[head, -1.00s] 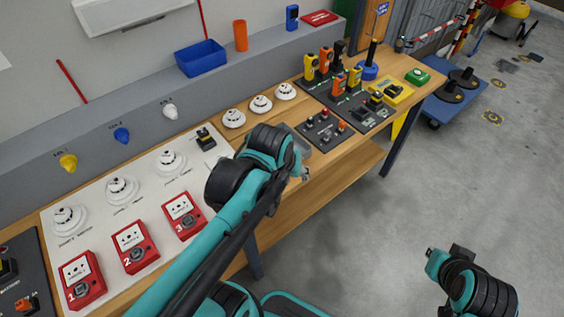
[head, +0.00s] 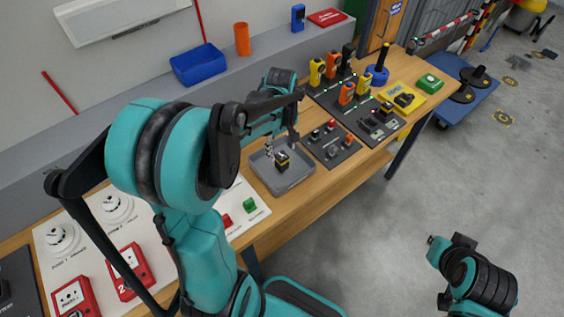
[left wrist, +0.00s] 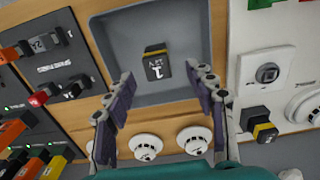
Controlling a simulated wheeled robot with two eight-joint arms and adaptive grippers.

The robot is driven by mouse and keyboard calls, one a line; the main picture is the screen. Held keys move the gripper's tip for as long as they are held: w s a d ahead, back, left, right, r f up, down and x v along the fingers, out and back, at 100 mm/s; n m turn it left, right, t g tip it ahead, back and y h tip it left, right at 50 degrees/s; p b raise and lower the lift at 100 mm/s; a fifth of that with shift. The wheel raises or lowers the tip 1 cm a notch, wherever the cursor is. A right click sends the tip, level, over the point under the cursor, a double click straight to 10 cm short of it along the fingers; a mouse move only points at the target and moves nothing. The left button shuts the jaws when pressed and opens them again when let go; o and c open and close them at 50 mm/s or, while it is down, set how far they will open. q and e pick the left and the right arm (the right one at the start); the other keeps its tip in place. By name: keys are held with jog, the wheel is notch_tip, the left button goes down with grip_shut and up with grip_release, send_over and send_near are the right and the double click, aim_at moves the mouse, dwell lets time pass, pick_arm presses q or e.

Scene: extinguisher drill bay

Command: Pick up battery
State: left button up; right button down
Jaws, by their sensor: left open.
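A black battery with a yellow band and a "1" on its face (left wrist: 155,63) lies in a grey tray (left wrist: 112,62) on the wooden bench. The battery also shows in the head view (head: 282,161), in the tray (head: 262,174). My left gripper (left wrist: 160,72) is open and empty above the tray's edge, its two fingers spread on either side of the battery's line without visible contact. In the head view the left gripper (head: 281,146) is over the tray, partly hidden by my arm.
A similar black and yellow block (left wrist: 262,126) is on the white panel beside the tray. A dark board with red and orange parts (head: 331,143) adjoins the tray's other side. White round detectors (left wrist: 146,144) are near the fingers. A blue bin (head: 199,65) stands on the ledge.

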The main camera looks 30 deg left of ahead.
aim_at(282, 156)
pick_arm(q)
jog(key=f, duration=0.1)
jog(key=f+b, duration=0.1)
jog(key=f, duration=0.1)
jog(key=f+b, duration=0.1)
jog(key=f, duration=0.1)
jog(key=shift+w+f, duration=0.1)
jog(key=shift+w, duration=0.15)
grip_shut()
jog(key=shift+r, duration=0.2)
